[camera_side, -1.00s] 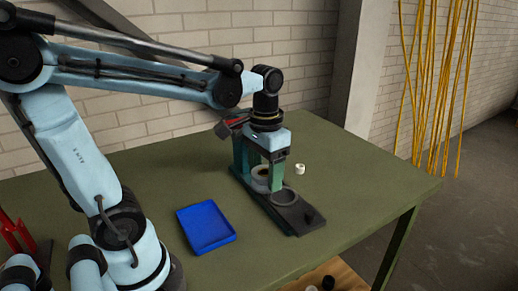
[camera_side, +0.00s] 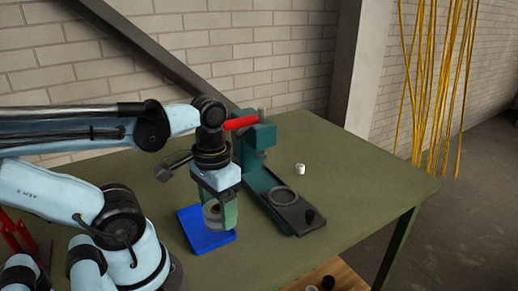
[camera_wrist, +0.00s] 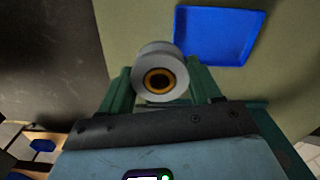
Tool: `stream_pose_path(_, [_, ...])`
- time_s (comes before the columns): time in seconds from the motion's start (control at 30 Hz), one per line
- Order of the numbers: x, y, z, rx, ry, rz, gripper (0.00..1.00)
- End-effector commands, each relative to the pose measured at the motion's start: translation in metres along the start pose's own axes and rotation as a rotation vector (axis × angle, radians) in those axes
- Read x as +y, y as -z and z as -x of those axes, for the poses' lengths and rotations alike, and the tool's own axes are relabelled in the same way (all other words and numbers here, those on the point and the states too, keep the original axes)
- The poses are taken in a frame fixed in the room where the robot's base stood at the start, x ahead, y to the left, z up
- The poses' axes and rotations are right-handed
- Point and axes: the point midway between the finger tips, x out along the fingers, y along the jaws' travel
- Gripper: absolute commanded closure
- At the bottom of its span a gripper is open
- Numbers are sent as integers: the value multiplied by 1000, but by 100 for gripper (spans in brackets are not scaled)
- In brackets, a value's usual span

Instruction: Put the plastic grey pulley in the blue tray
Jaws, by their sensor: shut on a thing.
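My gripper (camera_side: 217,210), with green fingers, is shut on the grey pulley (camera_side: 211,216). In the side view the pulley appears over the blue tray (camera_side: 205,242) and hides part of it. In the wrist view the pulley (camera_wrist: 147,62) is a pale grey ring with an orange-brown bore, held between the two fingers. The tray (camera_wrist: 190,40) shows beyond it at upper right and looks empty where visible. The exact height of the pulley above the tray is hard to tell.
A teal press with a red handle (camera_side: 240,122) and dark base (camera_side: 298,215) stands right of my gripper. A small white part (camera_side: 300,169) lies farther right on the green table (camera_side: 355,200). The table's right side is largely clear.

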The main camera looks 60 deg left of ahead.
Motion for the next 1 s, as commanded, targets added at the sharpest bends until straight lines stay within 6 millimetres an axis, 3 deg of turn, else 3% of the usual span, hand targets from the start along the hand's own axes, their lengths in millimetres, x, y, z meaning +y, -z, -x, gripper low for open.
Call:
stream_pose_path(0.6, [-84, 15, -50, 0, 0, 5, 63])
stream_pose_path(0.8, [-98, 17, -59, 0, 0, 2, 63])
stream_pose_path(1.0, [-97, 17, -65, 0, 0, -2, 63])
